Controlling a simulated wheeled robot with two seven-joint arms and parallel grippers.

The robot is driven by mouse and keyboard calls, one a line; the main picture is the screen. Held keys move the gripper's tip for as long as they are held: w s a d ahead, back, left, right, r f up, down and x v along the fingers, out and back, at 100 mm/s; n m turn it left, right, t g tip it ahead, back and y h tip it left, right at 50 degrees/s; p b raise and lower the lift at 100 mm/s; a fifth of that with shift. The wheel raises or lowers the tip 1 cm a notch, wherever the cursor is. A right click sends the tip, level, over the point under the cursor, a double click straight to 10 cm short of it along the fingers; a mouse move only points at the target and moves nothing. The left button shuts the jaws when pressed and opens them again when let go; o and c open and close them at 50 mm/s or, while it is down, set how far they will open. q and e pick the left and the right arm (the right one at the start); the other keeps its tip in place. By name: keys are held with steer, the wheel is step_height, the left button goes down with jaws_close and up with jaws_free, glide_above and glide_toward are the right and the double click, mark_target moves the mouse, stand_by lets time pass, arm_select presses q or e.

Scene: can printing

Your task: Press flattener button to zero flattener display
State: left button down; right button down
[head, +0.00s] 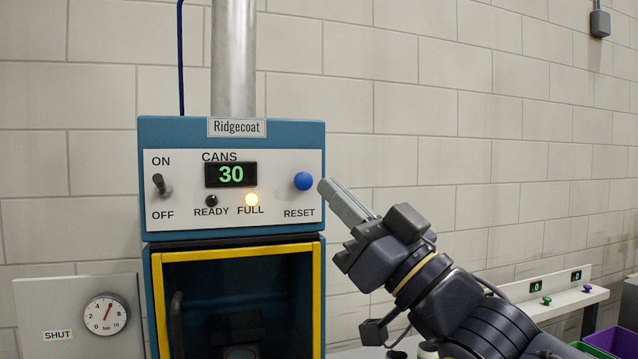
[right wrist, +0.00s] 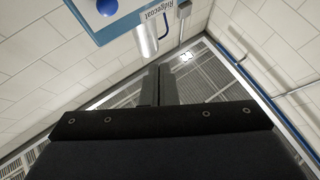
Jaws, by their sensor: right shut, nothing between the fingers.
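A blue machine labelled Ridgecoat (head: 237,127) stands against the wall; no label naming a flattener is visible. Its CANS display (head: 231,174) reads 30 in green. A round blue button (head: 303,181) sits above the word RESET at the panel's right; it also shows in the right wrist view (right wrist: 107,7). My right gripper (head: 325,187) is shut and empty. Its fingertips appear just right of the blue button in the head view; whether they touch the panel I cannot tell, but the button is not covered. The wrist view shows the shut fingers (right wrist: 159,72). My left gripper is not in view.
The FULL lamp (head: 251,199) is lit; the READY lamp (head: 211,201) is dark. A toggle switch (head: 162,185) points toward ON. A gauge (head: 105,314) is at lower left. At right, a white bench panel (head: 561,303) has two small displays with green and purple buttons.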

steer(key=p, duration=0.3)
glide_toward(302, 179)
steer(key=w+a+r, duration=0.1)
steer(key=a+r, duration=0.2)
steer(key=r, duration=0.1)
steer(key=shift+w+a+r, duration=0.2)
steer(key=shift+w+a, duration=0.1)
steer(key=shift+a, duration=0.1)
steer(key=shift+w, duration=0.1)
stand_by(1.7)
steer(key=shift+w+a, duration=0.15)
steer(key=shift+w, duration=0.15)
steer(key=shift+w+a+p, duration=0.25)
steer(key=shift+w+p, duration=0.35)
steer(key=shift+w, duration=0.25)
stand_by(1.0)
steer(key=shift+s, duration=0.1)
steer(key=shift+s+d+b, duration=0.2)
steer(key=shift+s+b, duration=0.2)
steer(key=shift+s, duration=0.15)
steer(key=shift+s+d+b, duration=0.2)
steer(key=shift+s+b, duration=0.15)
steer(key=shift+s, duration=0.25)
